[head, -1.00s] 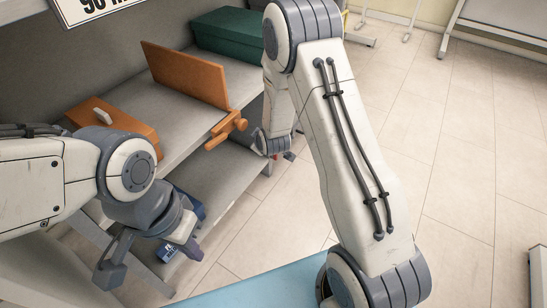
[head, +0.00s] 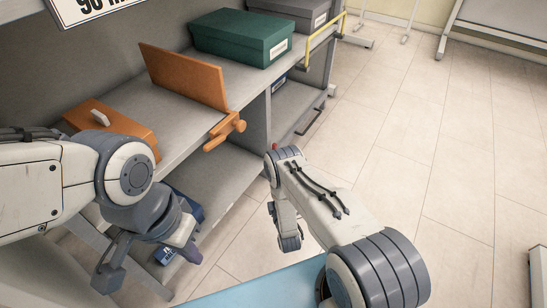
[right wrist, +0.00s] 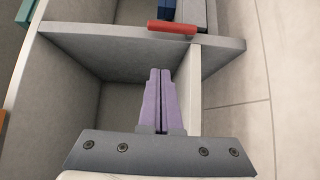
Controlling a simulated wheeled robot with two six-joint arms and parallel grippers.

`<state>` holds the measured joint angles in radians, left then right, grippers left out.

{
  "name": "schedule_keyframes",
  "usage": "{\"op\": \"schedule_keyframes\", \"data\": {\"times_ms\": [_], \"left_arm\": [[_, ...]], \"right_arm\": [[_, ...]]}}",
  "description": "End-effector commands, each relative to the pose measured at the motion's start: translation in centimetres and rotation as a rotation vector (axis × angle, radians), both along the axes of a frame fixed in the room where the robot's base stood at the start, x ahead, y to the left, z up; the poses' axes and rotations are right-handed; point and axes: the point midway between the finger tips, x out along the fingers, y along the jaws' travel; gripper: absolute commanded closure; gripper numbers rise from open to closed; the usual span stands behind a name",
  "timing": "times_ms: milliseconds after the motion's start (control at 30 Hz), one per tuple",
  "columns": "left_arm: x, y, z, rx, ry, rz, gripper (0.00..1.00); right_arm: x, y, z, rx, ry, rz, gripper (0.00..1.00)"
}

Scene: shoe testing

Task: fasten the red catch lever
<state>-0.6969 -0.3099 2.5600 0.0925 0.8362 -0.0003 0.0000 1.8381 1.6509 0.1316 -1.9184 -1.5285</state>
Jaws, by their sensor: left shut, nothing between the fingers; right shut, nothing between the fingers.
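The red catch lever (right wrist: 172,27) lies nearly level across the shelf's front edge in the right wrist view. In the head view only a small red bit (head: 274,147) shows by the shelf edge, just above my right arm. My right gripper (right wrist: 160,72) has its purple fingers together with nothing between them. The fingertips point toward the shelf edge, below the lever in the picture and apart from it. In the head view the right fingers are hidden by my arm. My left gripper (head: 191,254) is shut and empty at lower left, away from the lever.
The shelf (head: 190,115) holds an upright orange board (head: 183,75) with an orange handle (head: 226,130), an orange box (head: 115,125), a green box (head: 240,38) and a grey box (head: 300,12). A yellow bar (head: 325,42) stands at the shelf's end.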

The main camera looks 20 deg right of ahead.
Motion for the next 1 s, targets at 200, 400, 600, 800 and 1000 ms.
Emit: {"op": "schedule_keyframes", "data": {"times_ms": [200, 400, 600, 800, 1000], "left_arm": [[0.0, 0.0, -0.2, 0.000, 0.000, 0.000, 1.00], [0.0, 0.0, -1.7, 0.000, 0.000, 0.000, 1.00], [0.0, 0.0, -4.1, 0.000, 0.000, 0.000, 1.00], [0.0, 0.0, -6.3, 0.000, 0.000, 0.000, 1.00], [0.0, 0.0, -7.6, 0.000, 0.000, 0.000, 1.00]], "right_arm": [[0.3, 0.0, -0.1, 0.002, 0.001, 0.000, 1.00], [2.7, -0.3, -0.3, 0.003, -0.003, 0.000, 1.00], [7.0, -0.8, -0.5, 0.002, -0.004, 0.000, 1.00], [10.6, -2.0, -0.5, 0.003, 0.000, -0.004, 1.00], [12.1, -3.9, -0.3, 0.003, 0.001, -0.001, 1.00]]}}
